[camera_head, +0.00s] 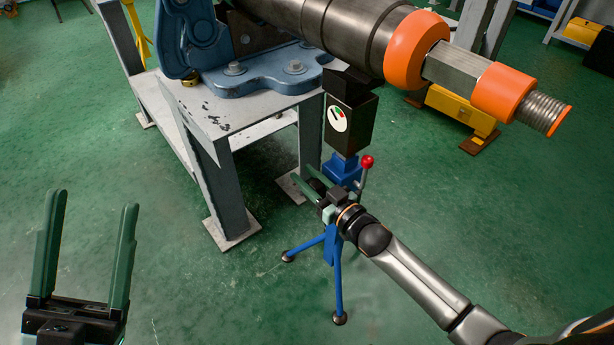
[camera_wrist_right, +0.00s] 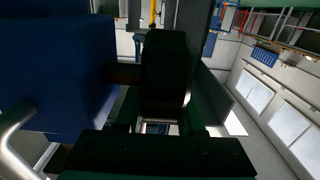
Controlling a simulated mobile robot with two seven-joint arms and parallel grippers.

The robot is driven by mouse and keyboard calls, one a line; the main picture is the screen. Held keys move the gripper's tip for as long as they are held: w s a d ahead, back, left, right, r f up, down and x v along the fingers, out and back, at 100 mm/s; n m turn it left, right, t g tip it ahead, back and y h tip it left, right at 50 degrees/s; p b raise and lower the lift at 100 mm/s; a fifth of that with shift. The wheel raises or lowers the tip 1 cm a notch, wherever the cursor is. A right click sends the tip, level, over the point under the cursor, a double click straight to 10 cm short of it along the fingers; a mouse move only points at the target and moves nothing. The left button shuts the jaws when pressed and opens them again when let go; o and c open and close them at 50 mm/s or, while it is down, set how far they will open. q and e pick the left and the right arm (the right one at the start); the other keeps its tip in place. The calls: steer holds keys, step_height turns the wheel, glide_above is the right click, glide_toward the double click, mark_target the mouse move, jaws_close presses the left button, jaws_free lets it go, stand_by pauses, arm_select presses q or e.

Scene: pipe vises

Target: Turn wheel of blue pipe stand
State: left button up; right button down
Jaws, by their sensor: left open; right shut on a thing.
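The blue pipe stand (camera_head: 336,243) stands on the floor right of the grey table, on splayed blue legs. Its black head with a round gauge (camera_head: 337,119) is beneath the large pipe. A lever with a red knob (camera_head: 367,161) rises from its right side. My right gripper (camera_head: 306,178) is at the stand's blue body, shut on the dark wheel (camera_wrist_right: 165,72), which shows between the fingers in the right wrist view. There the blue body (camera_wrist_right: 60,70) is at left. The wheel is mostly hidden in the head view. My left gripper (camera_head: 94,200) is open and empty at lower left.
The grey table (camera_head: 208,112) carries a blue vise (camera_head: 262,78) holding a dark pipe (camera_head: 345,30) with orange rings, which overhangs to the right. A yellow-based stand (camera_head: 460,108) is behind. Green floor is clear at lower middle and right.

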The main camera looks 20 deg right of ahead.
steer(key=shift+s+f+t+b, duration=0.15)
steer(key=shift+t+b, duration=0.35)
steer(key=shift+b, duration=0.4)
steer(key=shift+s+d+r+t+y+b, duration=0.1)
steer(key=shift+s+r+t+y+b, duration=0.1)
steer(key=shift+t+y+b, duration=0.35)
steer(key=shift+s+r+t+b, duration=0.1)
steer(key=shift+r+t+b, duration=0.2)
steer(key=shift+t, duration=0.35)
steer(key=shift+s+d+r+t+y, duration=0.15)
steer(key=shift+s+t+y, duration=0.15)
steer(key=shift+t, duration=0.45)
steer(key=shift+s+d+r+t+y, duration=0.15)
steer(key=shift+t+y, duration=0.1)
steer(key=shift+t, duration=0.5)
steer(key=c, duration=0.5)
jaws_free()
steer(key=shift+s, duration=0.15)
